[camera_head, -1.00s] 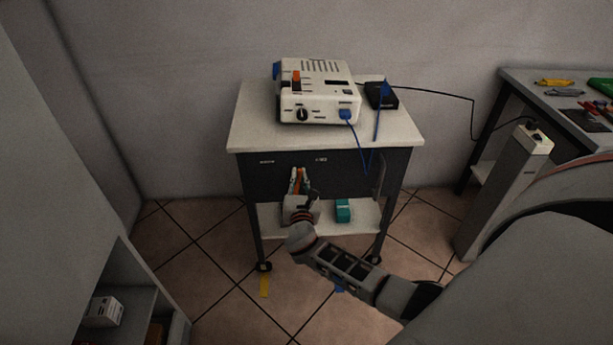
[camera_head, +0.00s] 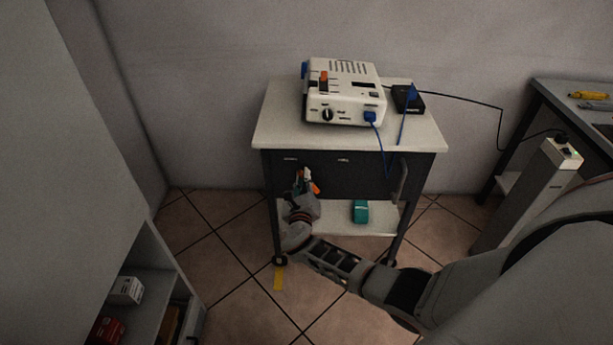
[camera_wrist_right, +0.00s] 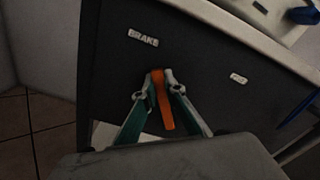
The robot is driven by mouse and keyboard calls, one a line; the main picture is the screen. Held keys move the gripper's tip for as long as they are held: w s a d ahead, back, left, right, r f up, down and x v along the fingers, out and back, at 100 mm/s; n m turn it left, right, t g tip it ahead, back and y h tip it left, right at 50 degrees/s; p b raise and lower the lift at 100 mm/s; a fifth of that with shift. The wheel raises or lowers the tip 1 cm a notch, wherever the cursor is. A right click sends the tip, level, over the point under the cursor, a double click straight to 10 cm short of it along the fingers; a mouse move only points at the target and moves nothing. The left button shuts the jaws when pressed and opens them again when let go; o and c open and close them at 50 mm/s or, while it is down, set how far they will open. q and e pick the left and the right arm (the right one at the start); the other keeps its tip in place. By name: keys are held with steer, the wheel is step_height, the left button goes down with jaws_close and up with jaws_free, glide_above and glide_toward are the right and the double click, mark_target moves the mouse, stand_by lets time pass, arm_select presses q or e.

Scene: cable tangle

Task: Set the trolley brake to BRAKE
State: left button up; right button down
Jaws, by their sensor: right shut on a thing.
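The trolley (camera_head: 436,141) stands against the wall, with a white top and a dark front panel. The orange brake lever (camera_wrist_right: 161,100) is on that panel, below and between a BRAKE label (camera_wrist_right: 143,38) at left and a second, unreadable label (camera_wrist_right: 238,79) at right. In the head view the lever's orange part (camera_head: 315,187) shows beside my fingers. My right gripper (camera_head: 304,175) is shut on the lever; in the wrist view its fingertips (camera_wrist_right: 156,78) lie on either side of the lever's upper part. The lever's exact setting is hard to tell. My left gripper is out of view.
A white device (camera_head: 345,95) with a blue cable and a black box (camera_head: 407,99) sit on the trolley top. A teal object (camera_head: 360,211) lies on its lower shelf. A grey post (camera_head: 530,195) and a bench stand at right, a shelf unit (camera_head: 150,285) at left.

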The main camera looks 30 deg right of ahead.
steer(key=shift+a+f+n, duration=0.15)
steer(key=shift+f+n, duration=0.1)
steer(key=shift+n, duration=0.05)
steer(key=c, duration=2.2)
jaws_free()
steer(key=shift+o, duration=0.6)
steer(key=shift+r, duration=0.1)
steer(key=v, duration=1.2)
